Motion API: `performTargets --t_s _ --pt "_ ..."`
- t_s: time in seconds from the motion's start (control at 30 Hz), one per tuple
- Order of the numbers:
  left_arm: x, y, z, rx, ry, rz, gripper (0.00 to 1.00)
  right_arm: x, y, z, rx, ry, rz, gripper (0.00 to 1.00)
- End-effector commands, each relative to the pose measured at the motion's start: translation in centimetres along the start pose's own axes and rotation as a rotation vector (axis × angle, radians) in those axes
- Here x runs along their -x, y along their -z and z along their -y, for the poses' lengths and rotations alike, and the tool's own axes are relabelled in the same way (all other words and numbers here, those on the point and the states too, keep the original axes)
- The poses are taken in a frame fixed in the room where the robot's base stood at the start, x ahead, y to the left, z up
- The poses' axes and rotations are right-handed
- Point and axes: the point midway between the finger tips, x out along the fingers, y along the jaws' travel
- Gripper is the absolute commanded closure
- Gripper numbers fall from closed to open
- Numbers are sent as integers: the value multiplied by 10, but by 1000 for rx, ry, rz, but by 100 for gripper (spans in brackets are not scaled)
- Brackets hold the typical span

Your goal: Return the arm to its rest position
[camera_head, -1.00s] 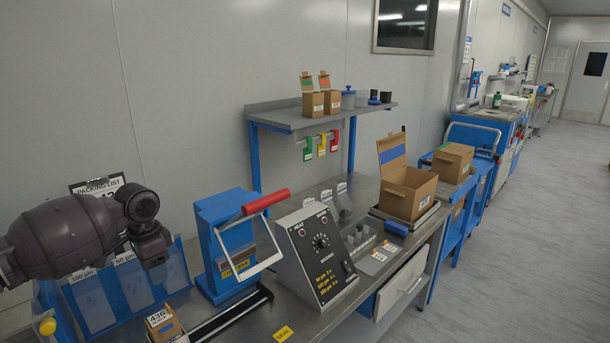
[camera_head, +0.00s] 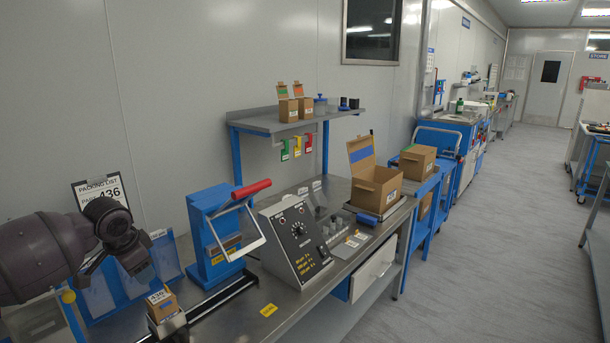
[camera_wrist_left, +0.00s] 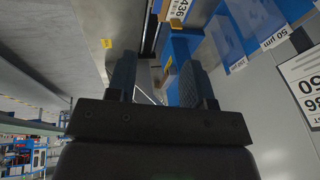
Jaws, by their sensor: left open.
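My left arm (camera_head: 45,255) is dark purple-grey and comes in from the left, bent at the wrist joint, above the left end of the bench (camera_head: 290,305). It hangs in front of the blue bag rack (camera_head: 160,258). Its fingers are hard to make out in the head view. In the left wrist view the left gripper (camera_wrist_left: 158,78) shows two dark fingers spread apart with nothing held between them. Beyond the fingers are the blue press and a box marked 436. My right gripper is not in view.
A small 436 box (camera_head: 162,304) stands on the bench below my left wrist. A blue press (camera_head: 215,235) with a red handle and a control box (camera_head: 293,243) stand to the right. A packing list sign (camera_head: 102,192) is behind the arm. Open floor (camera_head: 490,240) lies right.

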Motion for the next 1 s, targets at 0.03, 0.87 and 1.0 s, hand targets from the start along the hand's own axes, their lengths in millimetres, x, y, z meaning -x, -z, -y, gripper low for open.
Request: performTargets --t_s 0.03,0.87,1.0 --pt "5 15 1 -14 41 -63 53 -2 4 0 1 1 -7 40" --pt "-50 35 -166 36 252 -941 53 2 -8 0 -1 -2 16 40" --pt "-62 -1 -191 111 274 -976 53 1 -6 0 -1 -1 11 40"
